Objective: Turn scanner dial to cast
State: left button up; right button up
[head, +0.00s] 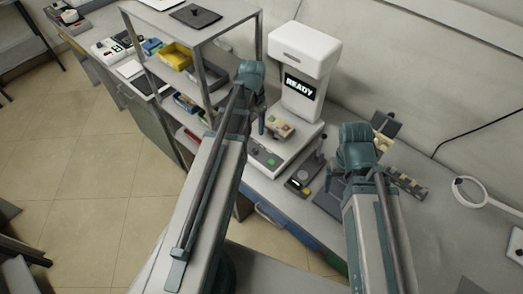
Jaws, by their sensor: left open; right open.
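The scanner (311,47) is a tall white machine on the bench, with a dark screen (299,86) that reads READY. A tan block with dental-model-like shapes (279,128) sits on its base. A control panel (264,155) with a small green spot is on the front of the base; I cannot make out the dial or its setting. My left gripper (260,124) is open, just left of the scanner's column, and its arm hides part of the base. My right gripper (337,181) is open over the bench, right of the scanner.
A small black device with an upright lever (304,177) stands between the scanner base and my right gripper. A metal shelf rack (203,88) with a yellow bin (177,56) is at left. A white ring magnifier (470,189) lies at right. A wall is behind.

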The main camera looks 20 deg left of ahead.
aim_at(255, 150)
pick_arm(q)
notch_tip(255, 150, down, 14)
jog(key=b, duration=1.3)
jog(key=shift+b, duration=0.4)
pick_arm(e)
notch_tip(255, 150, down, 14)
jog(key=shift+r, duration=0.1)
pick_arm(q)
jog(key=shift+r, duration=0.1)
grip_shut()
